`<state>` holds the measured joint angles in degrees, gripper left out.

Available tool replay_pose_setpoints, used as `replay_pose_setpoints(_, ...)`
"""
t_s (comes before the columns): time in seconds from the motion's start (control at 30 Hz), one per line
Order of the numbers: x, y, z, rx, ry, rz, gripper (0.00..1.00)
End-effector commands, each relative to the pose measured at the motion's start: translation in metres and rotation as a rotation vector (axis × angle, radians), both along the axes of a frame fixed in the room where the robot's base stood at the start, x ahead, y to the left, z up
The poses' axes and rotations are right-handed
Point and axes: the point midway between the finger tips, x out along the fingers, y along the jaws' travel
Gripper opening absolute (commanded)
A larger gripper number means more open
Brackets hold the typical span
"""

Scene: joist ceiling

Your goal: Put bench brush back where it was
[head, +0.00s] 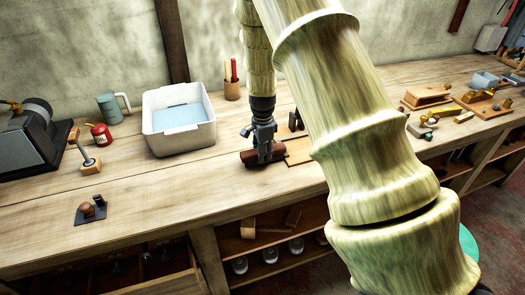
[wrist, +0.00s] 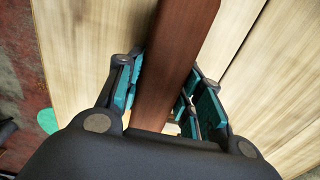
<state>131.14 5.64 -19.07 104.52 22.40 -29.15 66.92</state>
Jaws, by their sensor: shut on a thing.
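My gripper (head: 265,150) points down at the bench top, right of the white tub. It is shut on the bench brush (head: 252,156), a reddish-brown wooden bar lying low at the bench surface. In the wrist view the brush (wrist: 172,70) runs lengthwise between the teal-padded fingers of my gripper (wrist: 165,95). Its bristles do not show. I cannot tell whether the brush touches the bench. A light wooden board (head: 299,150) lies just right of the gripper, partly hidden by my arm.
A white tub (head: 180,138) with blue liquid, a cup of red-handled tools (head: 232,90), a red can (head: 101,135) and a mug (head: 110,107) stand left. Wooden planes (head: 426,97) lie right. Shelves with jars (head: 270,252) are below.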

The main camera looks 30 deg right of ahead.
Motion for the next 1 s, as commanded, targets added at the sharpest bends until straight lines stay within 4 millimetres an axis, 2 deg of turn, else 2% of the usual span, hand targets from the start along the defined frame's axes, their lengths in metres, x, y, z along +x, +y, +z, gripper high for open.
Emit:
replay_pose_setpoints(0.47, 0.0, 0.0003, -0.0087, 0.0, -0.001, 0.001, 0.07)
replay_pose_setpoints(0.5, 0.0001, 0.0003, -0.0081, 0.0, -0.001, 0.001, 0.44)
replay_pose_setpoints(0.6, -0.0001, 0.0002, -0.0081, 0.0, -0.001, 0.001, 0.58)
replay_pose_setpoints(1.0, 0.0, 0.0002, -0.0041, 0.0, -0.001, 0.001, 0.58)
